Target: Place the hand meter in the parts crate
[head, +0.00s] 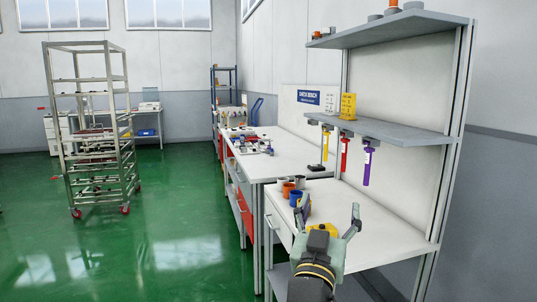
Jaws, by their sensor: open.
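My gripper (328,218) is open above the near right part of the white bench top, its two fingers spread wide. A yellow object (324,229), perhaps the hand meter, shows between the fingers. The gripper body hides its lower part, and I cannot tell whether the fingers touch it. I cannot make out a parts crate for certain in this view.
Grey, orange and blue cups (296,197) stand left of my gripper. Yellow, red and purple tools (367,167) hang under the lower shelf (385,133), which carries a yellow sign (348,106). A wheeled metal rack (68,145) stands left on open green floor.

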